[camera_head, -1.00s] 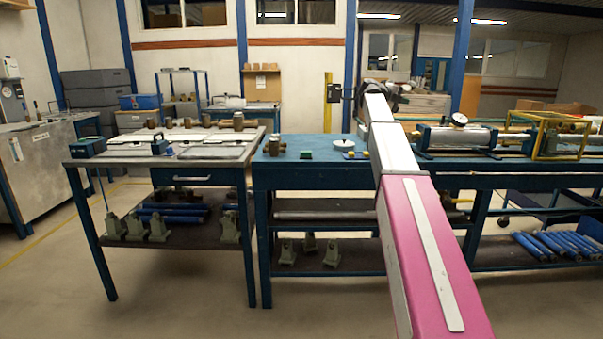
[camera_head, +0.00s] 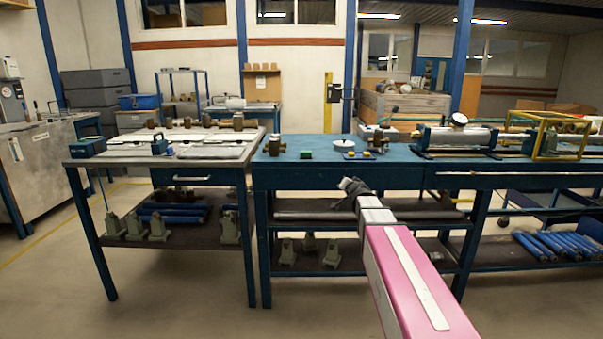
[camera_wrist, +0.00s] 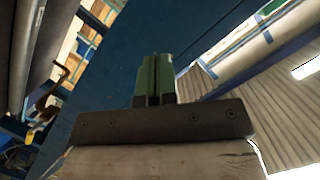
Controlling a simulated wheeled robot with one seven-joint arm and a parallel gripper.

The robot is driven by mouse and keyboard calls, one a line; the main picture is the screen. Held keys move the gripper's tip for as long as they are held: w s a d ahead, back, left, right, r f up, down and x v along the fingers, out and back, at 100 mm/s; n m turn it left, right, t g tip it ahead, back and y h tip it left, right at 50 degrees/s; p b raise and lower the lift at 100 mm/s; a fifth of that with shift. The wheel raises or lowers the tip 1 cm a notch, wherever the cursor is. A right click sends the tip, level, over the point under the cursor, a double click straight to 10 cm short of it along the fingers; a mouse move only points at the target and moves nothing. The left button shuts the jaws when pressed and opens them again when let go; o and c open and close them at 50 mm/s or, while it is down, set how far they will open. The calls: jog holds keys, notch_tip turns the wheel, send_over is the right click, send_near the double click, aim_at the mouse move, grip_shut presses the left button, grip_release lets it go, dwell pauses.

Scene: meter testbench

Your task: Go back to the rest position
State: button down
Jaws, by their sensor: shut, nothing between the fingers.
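My arm reaches forward from the lower right in the head view. The dark wrist end is in front of the blue workbench (camera_head: 330,178), below the level of its top. The fingertips are too small to make out there. In the wrist view the green fingers of my gripper (camera_wrist: 155,72) are together, with nothing between them. A blue surface fills the middle of that view behind them.
On the blue bench are brass fittings (camera_head: 377,141), a white round dish (camera_head: 343,143) and a metal cylinder rig (camera_head: 456,138). A second table (camera_head: 155,160) stands to the left. Grey stands (camera_head: 287,252) are on the lower shelf. Floor in front is clear.

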jog(key=s+a+f+n+g, duration=0.3)
jog(key=s+f+n+g, duration=0.35)
jog(key=s+f, duration=1.1)
jog(key=s+d+f+g+h, duration=0.1)
jog(key=s+f+g, duration=0.3)
jog(key=s, duration=0.4)
jog(key=s+d+f+g+h, duration=0.1)
jog(key=s+f+g, duration=0.3)
jog(key=s, duration=0.5)
jog(key=shift+d+f+g, duration=0.25)
jog(key=shift+d+g, duration=0.1)
jog(key=shift+d, duration=0.25)
jog(key=shift+m, duration=0.25)
